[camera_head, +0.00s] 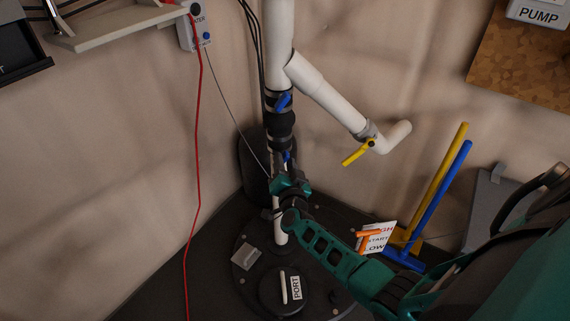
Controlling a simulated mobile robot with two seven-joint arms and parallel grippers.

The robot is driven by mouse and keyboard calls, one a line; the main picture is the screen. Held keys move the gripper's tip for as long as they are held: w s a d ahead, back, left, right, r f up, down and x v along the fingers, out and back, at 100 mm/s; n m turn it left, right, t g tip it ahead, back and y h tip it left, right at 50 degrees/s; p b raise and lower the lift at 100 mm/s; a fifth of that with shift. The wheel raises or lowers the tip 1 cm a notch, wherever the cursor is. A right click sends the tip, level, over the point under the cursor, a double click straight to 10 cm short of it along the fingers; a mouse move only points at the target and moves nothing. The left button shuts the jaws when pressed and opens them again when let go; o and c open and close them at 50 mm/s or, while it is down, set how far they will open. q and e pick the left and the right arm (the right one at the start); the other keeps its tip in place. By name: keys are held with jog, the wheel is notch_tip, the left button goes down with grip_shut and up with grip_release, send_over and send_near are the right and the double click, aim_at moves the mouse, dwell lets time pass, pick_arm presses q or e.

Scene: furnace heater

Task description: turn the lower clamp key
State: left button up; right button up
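A white vertical pipe (279,40) runs down the wall, with black clamps around its lower half. The upper clamp carries a blue key (283,101). A lower blue key (287,156) shows as a small piece just above my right gripper (289,185). My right arm comes in from the lower right, and its teal and black gripper is in front of the lower pipe, at or just below the lower key. The gripper hides part of the pipe and clamp there. I cannot tell whether its fingers touch the key or how far they are apart. My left gripper is not in view.
A side pipe (327,93) branches right, with a yellow handle (357,154). Yellow and blue bars (439,190) lean at the right beside a small sign (377,238). A round PORT cover (282,291) lies on the base below. A red cable (197,150) hangs at left.

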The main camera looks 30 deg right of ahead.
jog(key=shift+o, duration=0.3)
jog(key=p+v, duration=0.3)
jog(key=v, duration=1)
jog(key=shift+r, duration=0.1)
